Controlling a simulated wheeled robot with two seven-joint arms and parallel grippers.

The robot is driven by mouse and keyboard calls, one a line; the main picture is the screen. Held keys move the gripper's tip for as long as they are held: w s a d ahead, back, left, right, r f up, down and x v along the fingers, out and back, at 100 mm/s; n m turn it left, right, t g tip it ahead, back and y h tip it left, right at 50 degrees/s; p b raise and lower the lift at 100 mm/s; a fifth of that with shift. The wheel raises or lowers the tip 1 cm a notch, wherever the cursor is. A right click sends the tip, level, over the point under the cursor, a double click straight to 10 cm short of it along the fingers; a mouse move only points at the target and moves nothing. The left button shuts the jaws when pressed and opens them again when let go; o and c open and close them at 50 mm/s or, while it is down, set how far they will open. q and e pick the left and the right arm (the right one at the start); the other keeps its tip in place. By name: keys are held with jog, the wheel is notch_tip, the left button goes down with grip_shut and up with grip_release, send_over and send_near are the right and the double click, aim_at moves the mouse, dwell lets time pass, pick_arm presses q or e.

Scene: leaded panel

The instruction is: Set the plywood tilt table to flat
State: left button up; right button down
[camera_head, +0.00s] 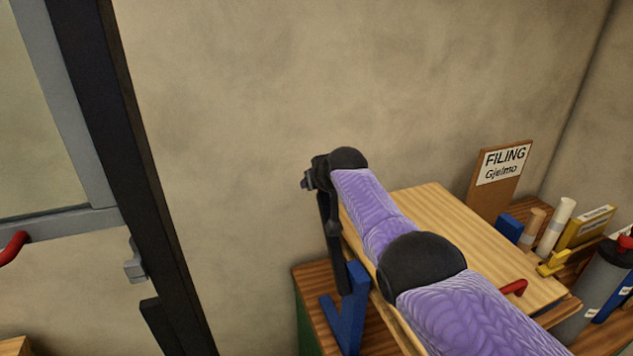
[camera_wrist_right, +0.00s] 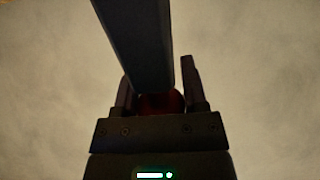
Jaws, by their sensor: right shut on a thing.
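The plywood tilt table (camera_head: 455,235) shows its pale board at the right of the head view, above a darker wooden bench. My arm crosses in front of part of it, and its exact angle is hard to tell. A blue bracket (camera_head: 352,305) and a dark bar (camera_head: 334,235) stand at its left side. My right gripper (camera_head: 312,180) is at the bar's upper end. In the wrist view my right gripper (camera_wrist_right: 157,78) is shut on a dark red grip (camera_wrist_right: 160,103), with a dark bar (camera_wrist_right: 137,40) crossing in front. My left gripper is out of view.
A FILING board (camera_head: 500,175) stands at the back right. Rolled tubes (camera_head: 556,226), a yellow box (camera_head: 590,226) and a grey bottle (camera_head: 603,278) crowd the right. A red handle (camera_head: 515,288) is near the plywood's right edge. A dark frame post (camera_head: 130,170) stands left.

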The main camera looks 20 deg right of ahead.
jog(key=shift+s+f, duration=0.15)
jog(key=shift+f, duration=0.3)
jog(key=shift+c, duration=2)
grip_release()
jog(key=shift+o, duration=1.3)
jog(key=shift+r, duration=0.25)
